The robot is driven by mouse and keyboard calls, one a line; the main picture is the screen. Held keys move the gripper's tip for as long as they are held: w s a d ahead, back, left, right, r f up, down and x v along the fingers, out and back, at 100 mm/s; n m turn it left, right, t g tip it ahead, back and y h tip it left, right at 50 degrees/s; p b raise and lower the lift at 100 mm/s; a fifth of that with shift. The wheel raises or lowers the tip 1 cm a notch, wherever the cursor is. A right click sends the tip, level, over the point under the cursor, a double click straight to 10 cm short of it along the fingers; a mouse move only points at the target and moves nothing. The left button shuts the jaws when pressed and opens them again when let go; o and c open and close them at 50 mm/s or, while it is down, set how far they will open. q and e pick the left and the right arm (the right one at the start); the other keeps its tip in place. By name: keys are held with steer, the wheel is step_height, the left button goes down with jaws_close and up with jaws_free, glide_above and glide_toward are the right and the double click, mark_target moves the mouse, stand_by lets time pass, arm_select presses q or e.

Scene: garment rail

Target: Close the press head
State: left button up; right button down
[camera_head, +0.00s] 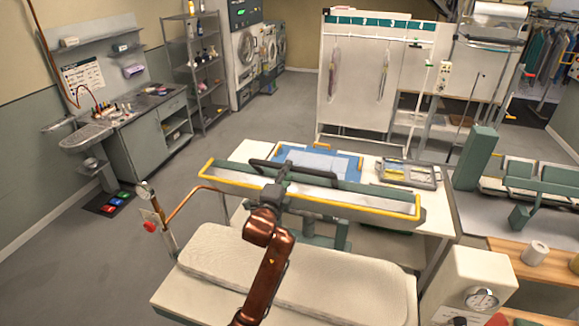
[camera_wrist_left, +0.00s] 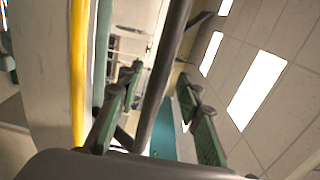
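The press head (camera_head: 225,183) is a long pale plate with a yellow rail, and it stands raised above the padded white press bed (camera_head: 330,275). A dark bar handle (camera_head: 313,174) runs along its upper side. My left gripper (camera_head: 287,170) is at the middle of this handle. In the left wrist view, its two green-padded fingers (camera_wrist_left: 158,112) are apart, with the dark bar (camera_wrist_left: 165,75) running between them; I cannot tell whether either finger touches it. The yellow rail (camera_wrist_left: 78,70) and pale plate lie on the left there. My right gripper is out of view.
A white box with a dial (camera_head: 480,285) is at the lower right. A table with a blue tray (camera_head: 345,160) stands behind the press. Open floor lies to the left.

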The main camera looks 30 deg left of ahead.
arm_select(q)
steer(key=shift+p+x, duration=0.35)
steer(key=shift+x, duration=1.15)
steer(key=shift+c, duration=0.2)
jaws_close()
